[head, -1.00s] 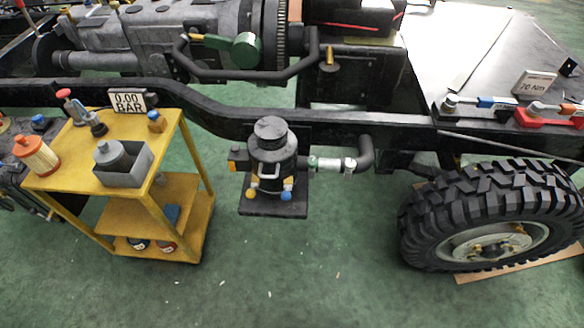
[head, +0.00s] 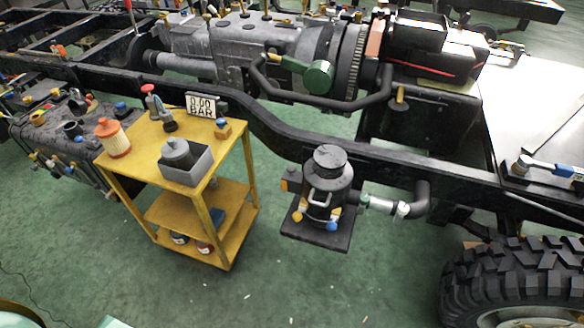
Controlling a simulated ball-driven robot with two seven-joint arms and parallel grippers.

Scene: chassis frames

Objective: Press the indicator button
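A small orange-yellow box with a blue top (head: 222,128) stands at the right edge of the yellow cart's (head: 203,207) top. It looks like a button, but I cannot tell for sure that it is the indicator button. A white display (head: 200,105) reading about "0.00 BAR" stands behind it on the cart. Neither of my grippers is in view.
The cart top also holds an orange-capped filter (head: 113,138), a grey bin (head: 187,165) and a red-topped tool (head: 157,105). A black canister (head: 326,185) hangs at the black chassis rail (head: 270,128). A tyre (head: 520,285) is at right. Green floor (head: 300,290) in front is clear.

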